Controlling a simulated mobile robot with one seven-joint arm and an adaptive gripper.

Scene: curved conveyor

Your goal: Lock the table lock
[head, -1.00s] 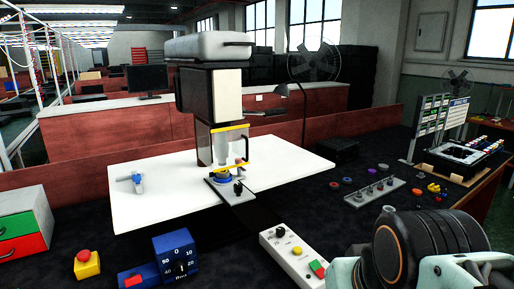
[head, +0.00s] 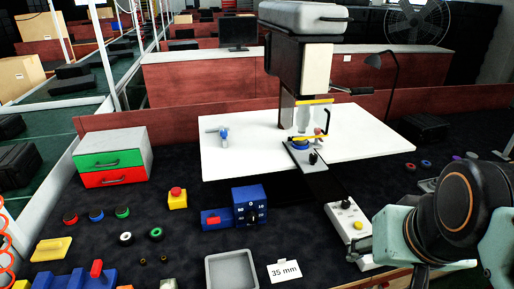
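A machine (head: 302,65) with a grey top and a dark column stands over a white table (head: 245,160). A blue and grey handle-like part (head: 223,136) stands on the table's left side. A grey plate with a black knob (head: 313,158) is at the table's front edge, below a blue round part (head: 299,145). No label shows which part is the table lock. My arm is at the lower right.
A grey control box (head: 346,217) is in front of the table. A blue dial box (head: 249,205), a yellow box with a red button (head: 177,197) and a red-green drawer unit (head: 113,158) stand left. A grey tray (head: 232,270) and a "35 mm" card (head: 285,271) are in front.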

